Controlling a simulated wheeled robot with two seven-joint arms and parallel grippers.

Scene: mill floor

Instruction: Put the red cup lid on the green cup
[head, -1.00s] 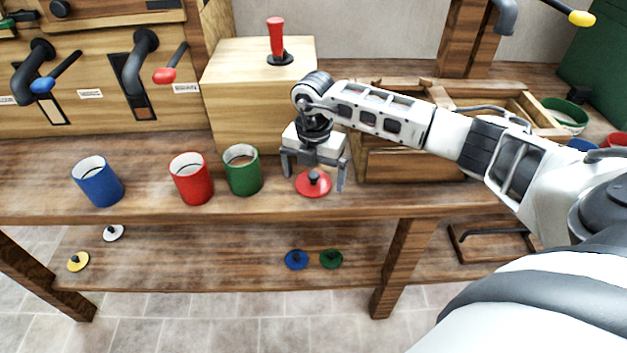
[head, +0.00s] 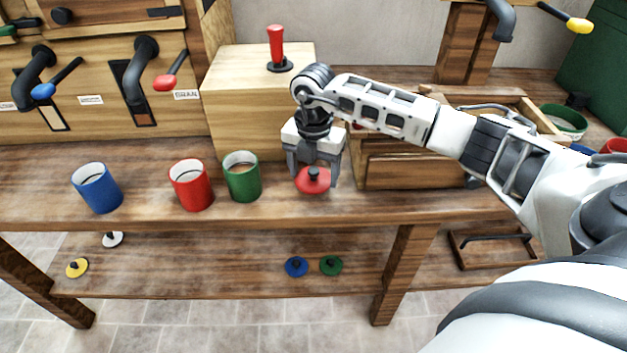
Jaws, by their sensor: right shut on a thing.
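The red cup lid (head: 313,182), a round disc with a black knob, is at the front of the workbench, right of the cups. My right gripper (head: 314,172) is over it from above, with its fingers closed in on the lid. I cannot tell whether the lid is lifted off the bench. The green cup (head: 242,177) stands upright and open, with brown contents, a short way left of the gripper. My left gripper is not in view.
A red cup (head: 191,186) and a blue cup (head: 97,188) stand left of the green cup. A wooden box with a red handle (head: 276,48) stands behind. A wooden crate (head: 400,168) is right of the gripper. Blue (head: 296,266) and green (head: 331,265) lids lie on the lower shelf.

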